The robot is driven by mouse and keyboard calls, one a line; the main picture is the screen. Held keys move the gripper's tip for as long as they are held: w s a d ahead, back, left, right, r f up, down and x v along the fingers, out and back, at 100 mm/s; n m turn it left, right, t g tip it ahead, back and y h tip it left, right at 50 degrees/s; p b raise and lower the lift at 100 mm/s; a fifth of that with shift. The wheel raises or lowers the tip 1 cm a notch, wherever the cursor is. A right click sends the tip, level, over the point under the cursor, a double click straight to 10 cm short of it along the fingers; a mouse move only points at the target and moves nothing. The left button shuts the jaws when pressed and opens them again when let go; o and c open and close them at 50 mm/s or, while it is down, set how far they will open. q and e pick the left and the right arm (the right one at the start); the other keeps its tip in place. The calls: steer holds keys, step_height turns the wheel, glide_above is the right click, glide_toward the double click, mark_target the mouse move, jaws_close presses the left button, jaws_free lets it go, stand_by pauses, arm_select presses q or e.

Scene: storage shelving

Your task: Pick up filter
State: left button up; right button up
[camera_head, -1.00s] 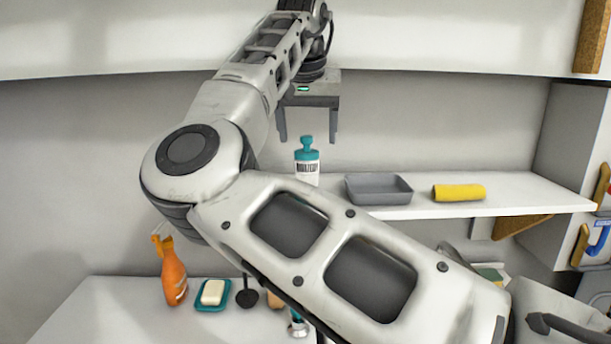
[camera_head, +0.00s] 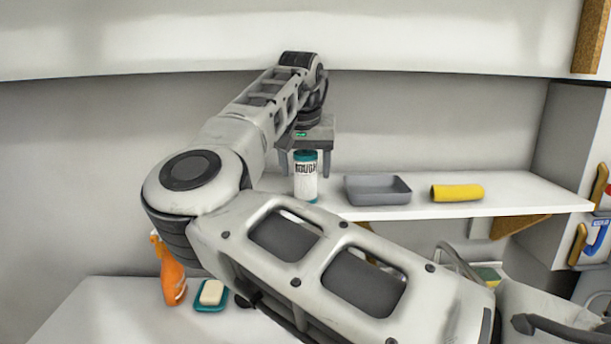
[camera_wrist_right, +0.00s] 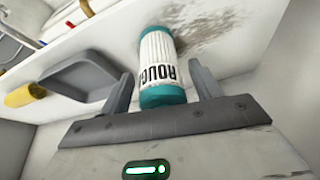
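The filter appears to be the white ribbed canister (camera_head: 306,182) with teal ends and dark "ROUGH" lettering. It stands upright on the white shelf. In the right wrist view the canister (camera_wrist_right: 160,60) lies between the two open fingers of the gripper (camera_wrist_right: 162,88), with a gap on each side. Its teal end is nearest the palm. My left gripper is not in view.
A grey tray (camera_head: 378,190) and a yellow roll (camera_head: 457,192) sit to the right on the shelf (camera_head: 510,190). Below, an orange spray bottle (camera_head: 172,275) and a soap dish (camera_head: 203,308) stand on a lower surface. A wall lies behind the shelf.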

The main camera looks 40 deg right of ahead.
steer(key=c, duration=0.8)
steer(key=shift+c, duration=0.2)
steer(key=shift+r, duration=0.2)
